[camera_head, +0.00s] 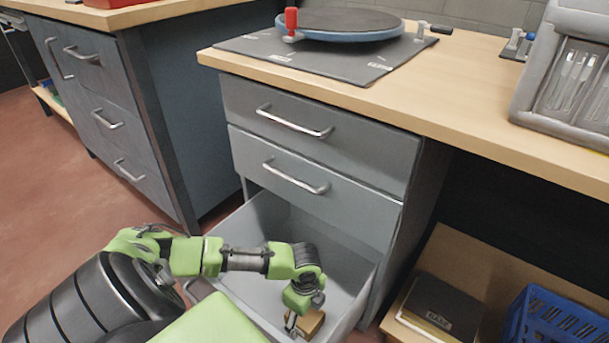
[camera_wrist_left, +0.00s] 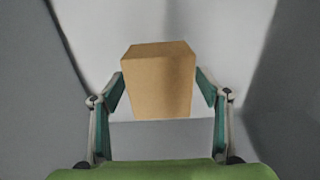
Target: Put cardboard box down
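The cardboard box (camera_head: 313,322) is a small plain brown block inside the open bottom drawer (camera_head: 262,228), near its front right corner. My left gripper (camera_head: 301,321) reaches down into the drawer at the box, partly hidden by my own wrist. In the left wrist view, the box (camera_wrist_left: 160,82) sits between the two fingers of the left gripper (camera_wrist_left: 160,88), with a finger pad against each side. I cannot tell whether the box's underside touches the drawer floor. My right gripper is not in view.
Two closed drawers (camera_head: 315,135) are above the open one, under a wooden worktop (camera_head: 450,95). A turntable (camera_head: 340,25) and a grey bin rack (camera_head: 568,75) stand on top. A blue crate (camera_head: 552,318) and dark box (camera_head: 441,309) sit on the lower shelf at right.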

